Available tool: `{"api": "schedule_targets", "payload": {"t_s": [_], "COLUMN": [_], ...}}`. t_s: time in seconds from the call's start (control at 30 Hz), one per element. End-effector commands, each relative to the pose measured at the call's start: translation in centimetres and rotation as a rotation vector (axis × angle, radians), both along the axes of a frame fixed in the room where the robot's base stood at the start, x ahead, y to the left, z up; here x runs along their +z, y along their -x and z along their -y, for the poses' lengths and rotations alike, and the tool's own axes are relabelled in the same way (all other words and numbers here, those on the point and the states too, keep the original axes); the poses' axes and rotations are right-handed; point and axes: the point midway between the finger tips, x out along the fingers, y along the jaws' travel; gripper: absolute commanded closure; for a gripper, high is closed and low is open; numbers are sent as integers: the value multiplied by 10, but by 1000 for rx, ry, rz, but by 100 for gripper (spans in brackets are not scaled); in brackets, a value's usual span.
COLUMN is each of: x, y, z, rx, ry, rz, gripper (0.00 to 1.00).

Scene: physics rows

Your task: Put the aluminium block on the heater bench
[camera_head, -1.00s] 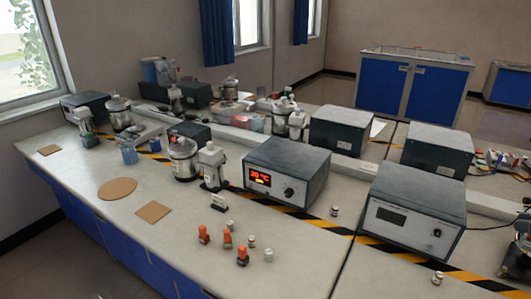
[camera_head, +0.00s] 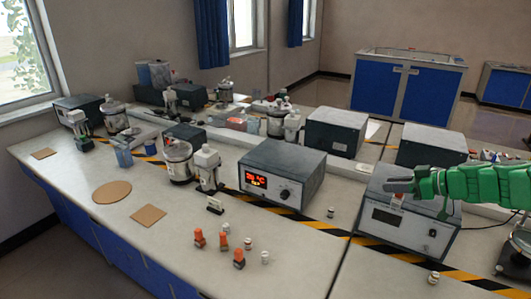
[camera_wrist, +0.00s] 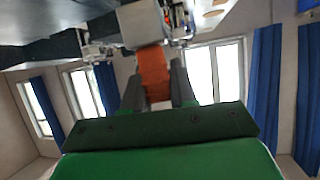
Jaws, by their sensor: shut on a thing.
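My gripper (camera_head: 392,187), on a green arm, hangs in front of the right-hand box unit in the head view. In the wrist view its fingers (camera_wrist: 157,88) are shut on an orange piece (camera_wrist: 154,72). A pale grey block (camera_wrist: 140,22) shows beyond the orange piece; I cannot tell for sure that they are joined. A grey heater-like unit with a red temperature display (camera_head: 257,180) stands mid-bench. I cannot tell which thing is the heater bench.
The right-hand box unit (camera_head: 385,217) is close behind my gripper. Small metal pieces (camera_head: 249,243) stand near the orange ones. Cork mats (camera_head: 148,215) lie at left. Metal vessels (camera_head: 180,163) stand beside the display unit. The bench's near middle (camera_head: 295,250) is clear.

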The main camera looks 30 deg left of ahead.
Motion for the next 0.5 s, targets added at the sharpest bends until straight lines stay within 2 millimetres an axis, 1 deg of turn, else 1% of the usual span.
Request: {"api": "schedule_targets", "payload": {"t_s": [0.03, 0.1, 0.37, 0.5], "x": [-2, -5, -17, -24], "y": [2, 4, 20, 35], "z": [-19, -42, -127, -172], "rx": [14, 30, 85, 115], "ry": [0, 0, 1, -1], "rz": [-1, -1, -4, -7], "gripper": [100, 100, 100, 100]}}
